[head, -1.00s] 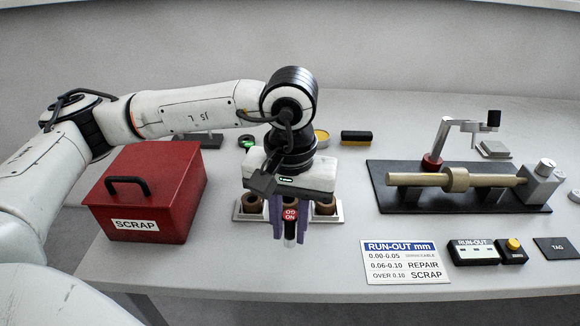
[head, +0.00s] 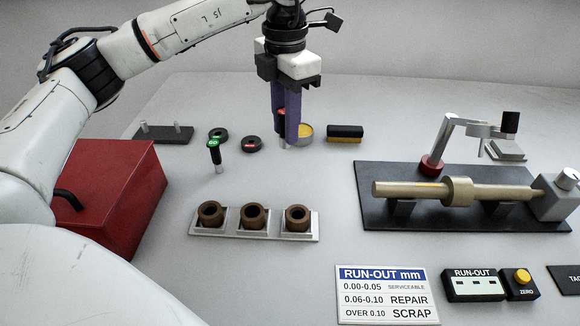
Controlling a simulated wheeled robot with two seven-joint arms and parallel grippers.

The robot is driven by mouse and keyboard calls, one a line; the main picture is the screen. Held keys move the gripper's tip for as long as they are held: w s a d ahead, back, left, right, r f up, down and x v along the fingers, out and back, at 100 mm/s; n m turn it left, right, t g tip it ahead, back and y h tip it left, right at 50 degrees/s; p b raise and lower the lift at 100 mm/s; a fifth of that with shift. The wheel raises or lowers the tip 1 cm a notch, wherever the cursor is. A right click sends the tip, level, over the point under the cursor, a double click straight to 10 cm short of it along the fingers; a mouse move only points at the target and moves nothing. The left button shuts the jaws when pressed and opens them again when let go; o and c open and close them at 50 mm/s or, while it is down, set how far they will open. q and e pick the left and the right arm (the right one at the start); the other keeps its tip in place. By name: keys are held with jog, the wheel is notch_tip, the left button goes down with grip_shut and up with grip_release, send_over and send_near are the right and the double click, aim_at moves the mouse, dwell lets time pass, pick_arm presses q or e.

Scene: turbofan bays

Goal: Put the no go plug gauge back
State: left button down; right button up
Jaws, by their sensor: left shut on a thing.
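My left gripper (head: 287,138) has purple fingers and is shut on the no go plug gauge (head: 280,113). The gauge's red head shows partly between the fingers, and its metal tip points down. The gripper holds it over the back part of the table, in front of a yellow tin. The green-headed go plug gauge (head: 214,150) stands to the left, metal end down; I cannot tell what it stands in. A dark block with two metal pegs (head: 165,134) is at the back left. My right gripper is not in view.
A black ring with a green label (head: 218,134) and one with a red label (head: 251,144) lie near the gauges. A tray (head: 230,235) holds three brown bushings. A red box (head: 120,190) is left; the run-out fixture (head: 370,208) is right.

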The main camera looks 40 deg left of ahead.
pick_arm(q)
notch_tip(320, 180, down, 9)
jog(key=shift+s+r, duration=0.1)
jog(key=shift+r, duration=0.1)
dwell(0.3)
jog(key=shift+f, duration=0.25)
jog(key=c, duration=1.5)
grip_release()
jog(key=shift+r, duration=0.1)
notch_tip(320, 180, up, 12)
jog(key=shift+r, duration=0.15)
